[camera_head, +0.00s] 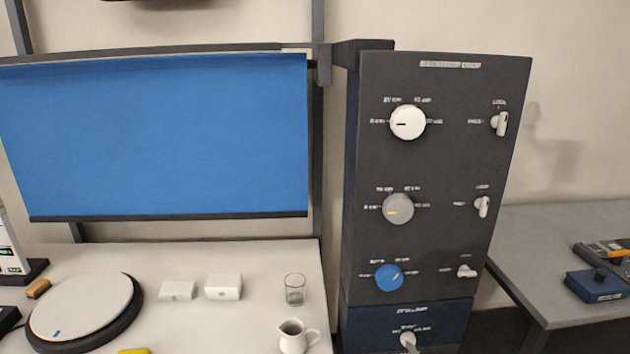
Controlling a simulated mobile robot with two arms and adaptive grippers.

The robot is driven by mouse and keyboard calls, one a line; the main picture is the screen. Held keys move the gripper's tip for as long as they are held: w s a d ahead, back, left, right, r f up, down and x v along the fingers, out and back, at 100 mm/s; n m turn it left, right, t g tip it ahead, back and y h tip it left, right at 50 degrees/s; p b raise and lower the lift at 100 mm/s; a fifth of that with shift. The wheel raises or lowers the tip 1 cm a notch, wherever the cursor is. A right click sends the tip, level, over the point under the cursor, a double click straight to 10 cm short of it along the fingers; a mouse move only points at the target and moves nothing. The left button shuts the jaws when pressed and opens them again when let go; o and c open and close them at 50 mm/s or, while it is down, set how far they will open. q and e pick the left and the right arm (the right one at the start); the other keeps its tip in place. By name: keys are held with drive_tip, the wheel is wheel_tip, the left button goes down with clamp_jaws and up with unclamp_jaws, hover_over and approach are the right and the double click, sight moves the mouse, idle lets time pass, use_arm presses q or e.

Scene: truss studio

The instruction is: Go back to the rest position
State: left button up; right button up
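Neither of my grippers shows in the head view, so their pose and whether they hold anything cannot be seen. In front stands a tall dark control panel (438,240). It carries a white dial (407,122), a grey dial (398,208) and a blue dial (388,277), one above another. Small white toggles, such as the top one (500,123), sit to the right of the dials. Another white switch (408,341) is on the blue section at the bottom.
A white table (255,265) at the left holds a round turntable (82,305), two small white boxes (223,287), a glass (295,289) and a white jug (294,337). A blue screen (160,135) hangs behind. A grey table (560,240) with devices (598,284) stands right.

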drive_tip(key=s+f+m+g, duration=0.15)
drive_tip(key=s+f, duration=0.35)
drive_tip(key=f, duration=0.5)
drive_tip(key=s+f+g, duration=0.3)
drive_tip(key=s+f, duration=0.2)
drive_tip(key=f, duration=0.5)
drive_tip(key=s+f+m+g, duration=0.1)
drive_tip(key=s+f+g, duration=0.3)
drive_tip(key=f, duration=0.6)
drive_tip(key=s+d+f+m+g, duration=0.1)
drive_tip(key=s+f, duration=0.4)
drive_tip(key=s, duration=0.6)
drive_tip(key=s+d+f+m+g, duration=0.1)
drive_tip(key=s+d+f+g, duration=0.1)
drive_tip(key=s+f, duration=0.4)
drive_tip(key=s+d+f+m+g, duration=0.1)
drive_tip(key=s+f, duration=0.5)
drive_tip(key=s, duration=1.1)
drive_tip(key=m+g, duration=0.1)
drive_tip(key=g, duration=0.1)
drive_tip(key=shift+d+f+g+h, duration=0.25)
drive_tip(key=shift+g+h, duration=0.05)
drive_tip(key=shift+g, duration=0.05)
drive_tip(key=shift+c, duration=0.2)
